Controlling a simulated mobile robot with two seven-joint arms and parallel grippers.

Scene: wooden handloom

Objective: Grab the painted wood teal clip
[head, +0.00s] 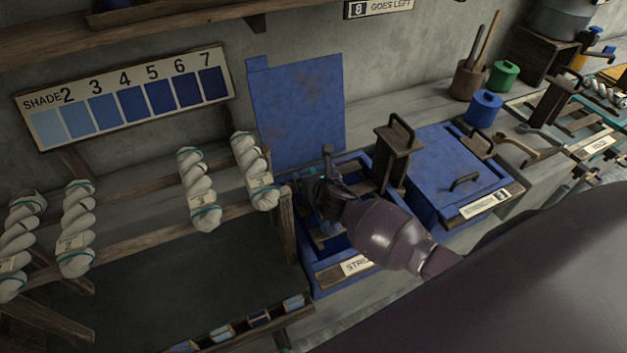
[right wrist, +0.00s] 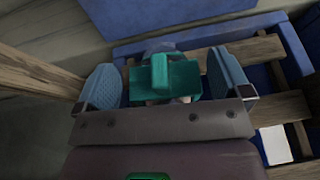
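The teal clip (right wrist: 170,78) shows in the right wrist view, a block with a raised upright tab on top, lying between the two fingers of my right gripper (right wrist: 165,88). The fingers are spread, one on each side of it, with narrow gaps showing. The lower part of the clip is hidden behind the gripper's front plate. In the head view my right gripper (head: 326,192) is over the open blue vat (head: 322,277), and I cannot make out the clip clearly there. My left gripper is not in view.
A raised blue lid (head: 298,110) stands behind the vat. A wooden post with a handle (head: 397,150) and a closed blue vat (head: 440,165) are to the right. Several twisted white skeins (head: 199,188) hang on rails to the left.

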